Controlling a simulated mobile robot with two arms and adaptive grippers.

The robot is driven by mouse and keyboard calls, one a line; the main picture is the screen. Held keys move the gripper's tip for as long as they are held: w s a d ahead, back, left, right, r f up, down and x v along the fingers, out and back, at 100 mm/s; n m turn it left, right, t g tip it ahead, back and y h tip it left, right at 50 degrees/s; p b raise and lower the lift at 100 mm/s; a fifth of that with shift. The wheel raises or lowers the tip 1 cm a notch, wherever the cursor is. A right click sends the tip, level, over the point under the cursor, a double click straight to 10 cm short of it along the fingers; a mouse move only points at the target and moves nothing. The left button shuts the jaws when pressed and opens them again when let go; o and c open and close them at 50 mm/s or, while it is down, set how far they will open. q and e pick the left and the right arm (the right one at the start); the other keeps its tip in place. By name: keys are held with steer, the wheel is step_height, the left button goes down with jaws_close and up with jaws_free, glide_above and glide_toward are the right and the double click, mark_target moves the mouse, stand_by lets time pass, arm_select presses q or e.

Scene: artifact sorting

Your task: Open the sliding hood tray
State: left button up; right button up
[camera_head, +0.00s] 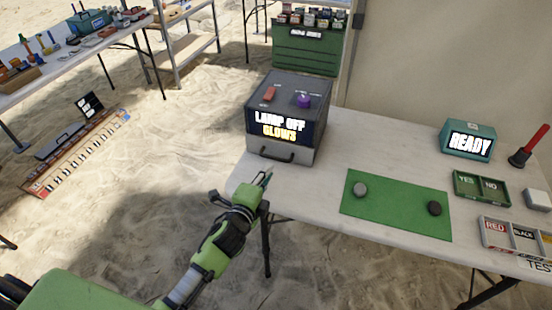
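The hood (283,97) is a dark grey box on the table's left end, with a screen reading "LAMP OFF GLOWS" and a red switch and a purple knob on top. Its sliding tray (303,157) is the light grey lower part, with a black handle (277,156) on the front. The tray front looks flush with the box, so it appears closed. My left gripper (241,188) is at the table's left edge, below and left of the handle in the picture. Its fingers look spread and empty, apart from the handle. My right gripper is out of view.
A READY box (468,140), a YES/NO tray (481,187) and colour-labelled bins (497,233) stand at the right. The tabletop (319,191) between hood and mat is clear.

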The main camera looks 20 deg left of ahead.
mark_target(276, 159)
arm_select(q)
steer(key=x, duration=0.8)
steer(key=shift+w+f, duration=0.1)
steer(key=shift+w, duration=0.3)
